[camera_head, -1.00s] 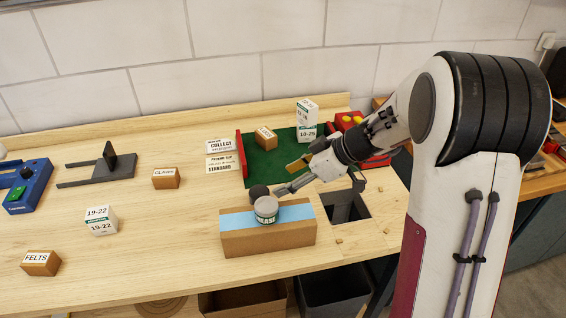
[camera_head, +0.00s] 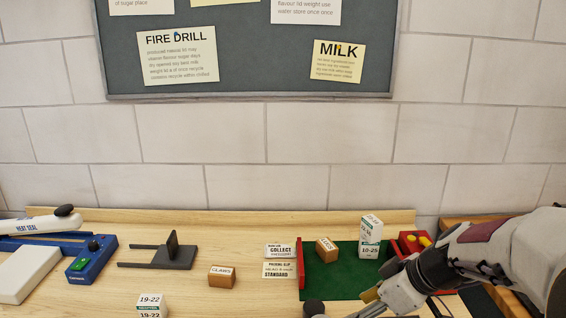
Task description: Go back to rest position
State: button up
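My gripper (camera_head: 362,311) reaches in from the lower right and is cut off by the bottom edge of the picture. Only its upper part shows, so I cannot tell whether it is open or shut or holds anything. A dark rounded piece (camera_head: 313,308) shows at the bottom edge just left of it; I cannot tell if it belongs to the gripper. The green mat (camera_head: 345,282) with its red edge lies behind the gripper. A small brown box and a tall white carton marked 10-25 (camera_head: 370,238) stand on it.
A brown CLAWS box (camera_head: 221,277), a black stand (camera_head: 172,256), a white 19-22 box (camera_head: 151,306) and a blue heat-seal device (camera_head: 90,258) stand to the left. Label cards (camera_head: 280,260) lie left of the mat. A red box (camera_head: 412,243) is near my arm. A notice board (camera_head: 250,75) hangs above.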

jog(key=s+r+m+h, duration=0.2)
jog(key=s+m, duration=0.3)
jog(key=s, duration=0.7)
jog(key=s+d+r+m+t+h, duration=0.1)
jog(key=s+r+m+h, duration=0.2)
jog(key=s, duration=0.9)
jog(key=shift+r+m, duration=0.7)
jog(key=shift+m, duration=0.3)
